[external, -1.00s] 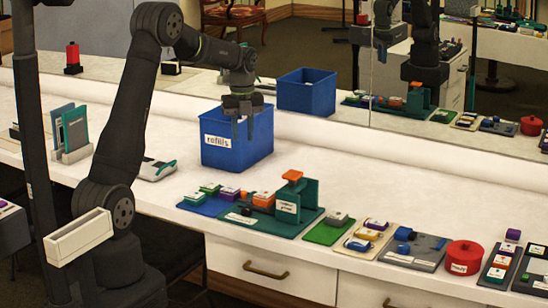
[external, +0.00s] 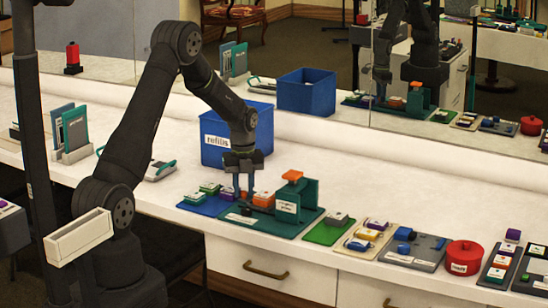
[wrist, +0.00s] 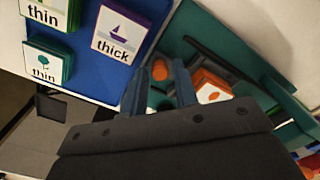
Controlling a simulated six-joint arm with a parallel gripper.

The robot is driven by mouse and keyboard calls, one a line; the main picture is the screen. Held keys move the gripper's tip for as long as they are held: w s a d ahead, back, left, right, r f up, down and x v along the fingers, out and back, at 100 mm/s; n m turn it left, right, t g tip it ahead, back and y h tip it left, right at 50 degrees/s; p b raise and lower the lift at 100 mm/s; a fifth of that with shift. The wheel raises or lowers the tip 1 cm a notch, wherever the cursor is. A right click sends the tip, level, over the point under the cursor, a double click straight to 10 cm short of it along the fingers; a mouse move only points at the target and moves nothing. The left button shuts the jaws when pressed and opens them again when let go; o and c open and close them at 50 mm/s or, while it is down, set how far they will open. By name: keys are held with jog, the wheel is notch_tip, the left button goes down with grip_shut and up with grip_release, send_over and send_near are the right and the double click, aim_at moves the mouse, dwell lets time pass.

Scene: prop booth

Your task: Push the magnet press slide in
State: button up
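The magnet press (external: 308,197) is a teal stand with an orange top and a teal base on the counter. An orange block (external: 264,199) with a picture lies on its base left of the stand; the block also shows in the wrist view (wrist: 212,88). An orange rounded knob (wrist: 159,69) shows at the left part of the press, between my finger ends in the wrist view. My gripper (external: 243,190) points down over the left part of the press, fingers apart. I cannot tell whether they touch the knob.
A blue mat (external: 203,206) with picture blocks lies left of the press, and a green mat (external: 328,232) lies right. The blue "refills" bin (external: 262,137) stands behind. Further right are trays and a red round pot (external: 464,256). The counter behind the press is clear.

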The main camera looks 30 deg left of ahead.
aim_at(258, 193)
jog(key=shift+f, duration=0.1)
grip_shut()
jog(key=shift+d, duration=2.35)
grip_release()
notch_tip(258, 193, up, 17)
jog(key=shift+r, duration=0.2)
jog(key=shift+o, duration=0.2)
